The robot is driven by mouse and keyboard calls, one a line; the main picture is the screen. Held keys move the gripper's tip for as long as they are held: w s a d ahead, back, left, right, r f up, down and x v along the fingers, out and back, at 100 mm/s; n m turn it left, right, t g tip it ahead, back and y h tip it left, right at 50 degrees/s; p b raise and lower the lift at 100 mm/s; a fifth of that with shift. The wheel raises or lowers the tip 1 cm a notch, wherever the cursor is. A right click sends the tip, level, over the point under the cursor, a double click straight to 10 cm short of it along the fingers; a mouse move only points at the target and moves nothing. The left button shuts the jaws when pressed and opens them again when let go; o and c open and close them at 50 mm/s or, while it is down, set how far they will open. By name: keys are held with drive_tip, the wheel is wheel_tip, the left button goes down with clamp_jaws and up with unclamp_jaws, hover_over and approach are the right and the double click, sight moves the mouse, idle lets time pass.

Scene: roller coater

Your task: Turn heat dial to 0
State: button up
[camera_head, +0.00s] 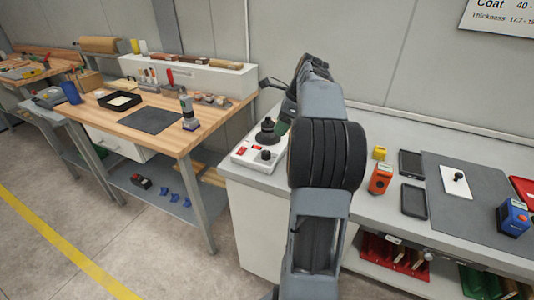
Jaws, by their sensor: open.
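A white control box (246,160) sits at the left end of the grey bench, with red markings on its top. A large black knob-like part (267,132) stands at its back, and a smaller black knob (265,155) is near its front right. I cannot tell which is the heat dial, nor read any setting. My gripper (272,84) shows only in part, dark, above and behind the box, beyond my raised arm. It is open, and I see nothing held in it. It looks apart from the smaller knob. My arm hides the area just right of the box.
A wooden workbench (175,140) stands left. The floor between is clear.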

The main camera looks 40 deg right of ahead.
sight(266, 152)
drive_tip(key=b+x, duration=0.1)
drive_tip(key=x, duration=1.1)
drive_tip(key=shift+s+f, duration=0.1)
drive_tip(key=c, duration=0.9)
